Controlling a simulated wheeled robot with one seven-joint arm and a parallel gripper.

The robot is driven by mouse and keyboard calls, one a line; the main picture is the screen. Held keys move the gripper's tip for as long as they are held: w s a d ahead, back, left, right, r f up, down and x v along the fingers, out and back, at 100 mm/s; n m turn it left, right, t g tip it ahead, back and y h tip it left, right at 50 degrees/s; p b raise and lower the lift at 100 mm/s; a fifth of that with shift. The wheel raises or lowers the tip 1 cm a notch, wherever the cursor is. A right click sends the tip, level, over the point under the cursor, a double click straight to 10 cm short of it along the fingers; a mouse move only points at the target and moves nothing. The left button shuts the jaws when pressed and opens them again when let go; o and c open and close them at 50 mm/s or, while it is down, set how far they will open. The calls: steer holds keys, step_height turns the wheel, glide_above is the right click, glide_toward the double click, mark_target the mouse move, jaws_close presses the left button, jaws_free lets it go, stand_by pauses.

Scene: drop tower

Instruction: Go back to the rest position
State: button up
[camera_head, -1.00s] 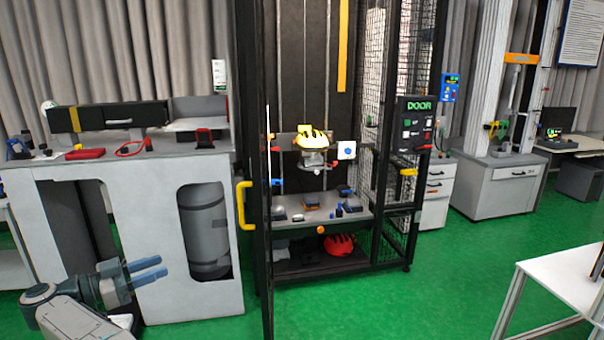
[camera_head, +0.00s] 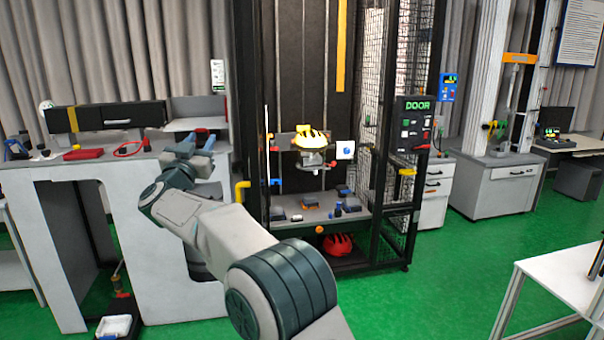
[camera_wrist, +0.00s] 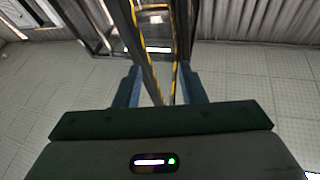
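My gripper (camera_head: 203,139) is raised in front of the left bench's top in the head view, with my arm reaching up from the bottom. In the wrist view its two blue fingers (camera_wrist: 158,90) stand apart with nothing held between them. That view faces up to pale ceiling tiles and tall posts with yellow edges. A yellow helmet (camera_head: 311,139) sits on the support inside the drop tower (camera_head: 393,190), away from the gripper. A red helmet (camera_head: 338,244) lies on the tower's lower shelf, partly hidden.
The left bench (camera_head: 60,185) carries a black drawer unit (camera_head: 118,115) and a red case (camera_head: 84,154). A yellow door handle (camera_head: 241,190) stands close to my arm. A control panel (camera_head: 414,124) reads DOOR. A white table (camera_head: 550,275) is at the right; green floor before it is clear.

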steer(key=d+r+n+g+y, duration=0.1)
steer(key=d+n+g+y, duration=0.1)
steer(key=d+n+y, duration=0.4)
steer(key=s+d+f+g+y, duration=0.2)
steer(key=s+d+f+g, duration=0.55)
steer(key=d, duration=0.55)
steer(key=s+d+f+m+g+h, duration=0.1)
steer(key=s+d+f+g+h, duration=0.1)
steer(key=s+d+f, duration=0.5)
steer(key=s+d+f+m+g+h, duration=0.1)
steer(key=s+d+f+g, duration=0.3)
steer(key=s, duration=1.1)
steer(key=s+d+f+m+g+h, duration=0.1)
steer(key=s+d+f+g+h, duration=0.1)
steer(key=s+d+f, duration=0.7)
steer(key=s+f+g, duration=0.1)
steer(key=s, duration=0.2)
steer(key=shift+d+f+h, duration=0.15)
steer(key=shift+d+h, duration=0.2)
steer(key=shift+h, duration=0.05)
